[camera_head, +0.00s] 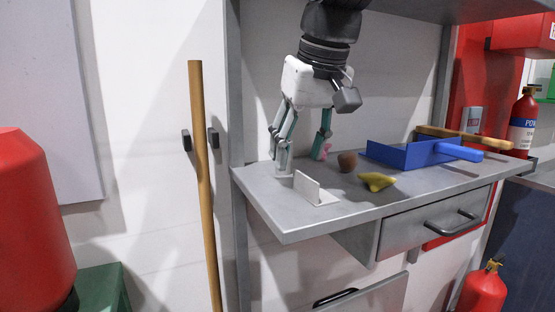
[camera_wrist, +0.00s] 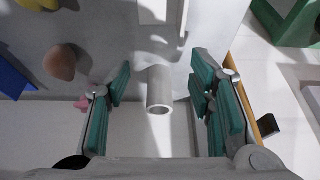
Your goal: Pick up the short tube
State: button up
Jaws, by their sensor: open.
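The short tube (camera_wrist: 159,92) is a grey hollow cylinder. In the wrist view it stands on the grey shelf with its open end facing the camera. My gripper (camera_wrist: 160,82) is open, with one teal finger on each side of the tube and visible gaps between. In the head view my gripper (camera_head: 301,161) points down just above the left part of the shelf. There the left finger overlaps a pale shape that may be the tube; I cannot tell clearly.
On the shelf (camera_head: 275,215) stands a pale angled bracket (camera_head: 308,188). A pink piece (camera_head: 325,151), a brown lump (camera_head: 347,161), a yellow object (camera_head: 376,181) and a blue tray (camera_head: 400,155) lie to the right. A wooden pole (camera_head: 202,170) stands left of the shelf.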

aim_at(288, 171)
jog(key=w, duration=0.1)
jog(key=w+a, duration=0.1)
jog(key=w, duration=0.1)
jog(key=w+a+f+b, duration=0.1)
jog(key=w, duration=0.1)
jog(key=shift+w+a, duration=0.1)
jog(key=shift+w, duration=0.1)
jog(key=shift+c, duration=0.6)
grip_shut()
